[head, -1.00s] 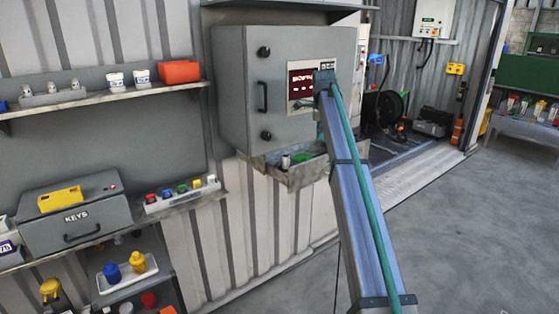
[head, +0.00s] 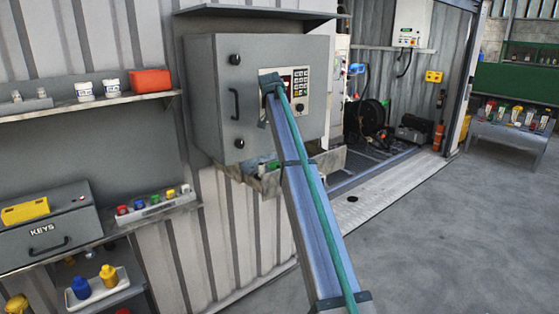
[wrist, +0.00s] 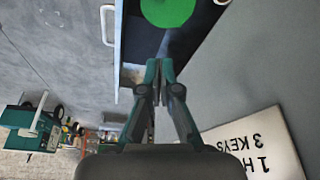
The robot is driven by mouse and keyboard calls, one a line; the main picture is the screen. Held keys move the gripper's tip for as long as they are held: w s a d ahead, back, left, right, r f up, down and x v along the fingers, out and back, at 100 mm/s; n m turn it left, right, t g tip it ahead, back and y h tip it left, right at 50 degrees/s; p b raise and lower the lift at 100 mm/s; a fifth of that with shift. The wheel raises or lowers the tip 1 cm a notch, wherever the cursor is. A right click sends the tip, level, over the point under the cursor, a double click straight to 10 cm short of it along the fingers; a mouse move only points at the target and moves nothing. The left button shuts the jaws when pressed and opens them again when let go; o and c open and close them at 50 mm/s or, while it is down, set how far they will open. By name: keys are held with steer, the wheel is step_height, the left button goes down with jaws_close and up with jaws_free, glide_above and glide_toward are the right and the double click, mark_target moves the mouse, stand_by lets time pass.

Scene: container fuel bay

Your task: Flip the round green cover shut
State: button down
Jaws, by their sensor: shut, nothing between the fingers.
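A bright green round disc (wrist: 167,10), which looks like the round green cover, shows at the top of the wrist view. It is cut off by the frame edge and lies against a dark blue-black surface; I cannot tell its angle. My gripper (wrist: 159,68) is shut and empty. Its fingertips sit below the disc in the picture, apart from it. In the head view my arm reaches to the front of the grey cabinet (head: 210,85), and I cannot make out the gripper or the cover clearly there.
A white sign with upside-down lettering (wrist: 255,145) is at the lower right of the wrist view. A pale handle (wrist: 106,25) is at upper left. In the head view, a keypad panel (head: 300,90) is on the cabinet, and a metal tray (head: 328,160) is below it. Shelves stand left; open floor lies right.

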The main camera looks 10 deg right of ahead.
mark_target(273, 164)
steer(key=shift+f, duration=0.15)
steer(key=p+x, duration=0.3)
steer(key=x, duration=0.6)
steer(key=shift+s+a+f+p, duration=0.25)
steer(key=shift+s+a+p, duration=0.5)
steer(key=shift+s, duration=0.3)
steer(key=shift+s+a+f, duration=0.15)
steer(key=shift+s+a, duration=0.2)
steer(key=shift+a, duration=0.1)
steer(key=shift+w+a+b, duration=0.2)
steer(key=shift+a+b, duration=0.3)
steer(key=shift+a, duration=0.1)
steer(key=shift+w+a, duration=0.15)
steer(key=shift+a, duration=0.2)
steer(key=shift+w+a+b, duration=0.55)
steer(key=shift+a+b, duration=0.2)
steer(key=shift+b, duration=0.05)
stand_by(1.1)
